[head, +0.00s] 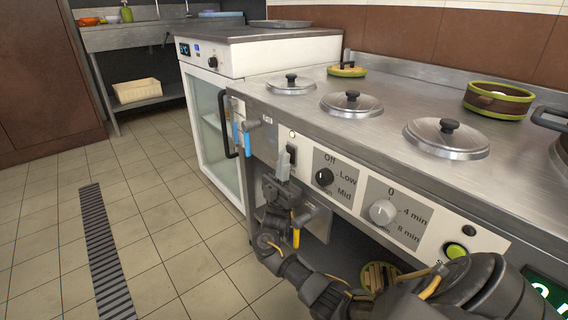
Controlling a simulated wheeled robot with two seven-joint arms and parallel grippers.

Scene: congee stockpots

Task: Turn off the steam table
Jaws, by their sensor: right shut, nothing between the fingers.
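The steam table (400,93) is a stainless counter with several round lids on top and a front control panel. On the panel are a black switch (292,153), a black knob (324,177) marked Off, Low and Mid, a grey timer knob (383,212) marked 0, 4 min and 8 min, and a green button (455,251). I cannot tell the black knob's setting for certain. My right gripper (283,168) is shut and empty, its tips pointing up at the panel just left of and below the black switch. It partly hides the panel there. My left gripper is out of view.
Blue and grey valve handles (247,132) stick out left of the panel. A white glass-door fridge (214,140) stands beyond, with a sink bench (160,35) at the back left. The tiled floor at left is clear, with a drain grate (103,250).

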